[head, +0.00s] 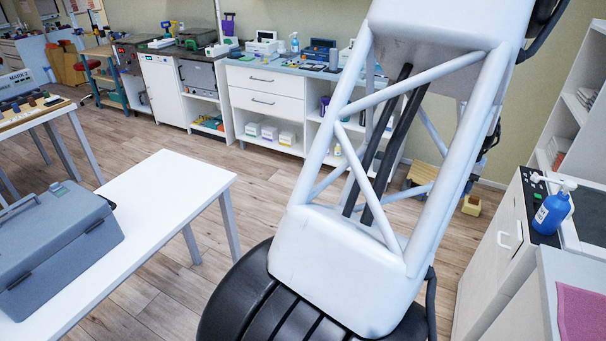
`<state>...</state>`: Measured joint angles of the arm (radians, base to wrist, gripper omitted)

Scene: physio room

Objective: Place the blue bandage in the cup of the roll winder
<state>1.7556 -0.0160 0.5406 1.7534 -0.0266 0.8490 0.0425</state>
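I cannot make out the blue bandage or the roll winder for certain in the head view. At the far left, a wooden board (40,115) on a table carries several small dark and bluish items, too small to identify. My gripper is not in view. A large white part of my own body fills the middle and hides what is behind it.
A grey case (55,247) sits on a white table (165,195) at left. A cluttered counter (268,72) lines the back wall. A blue pump bottle (552,212) stands on a cabinet at right. Wooden floor (180,285) is clear between.

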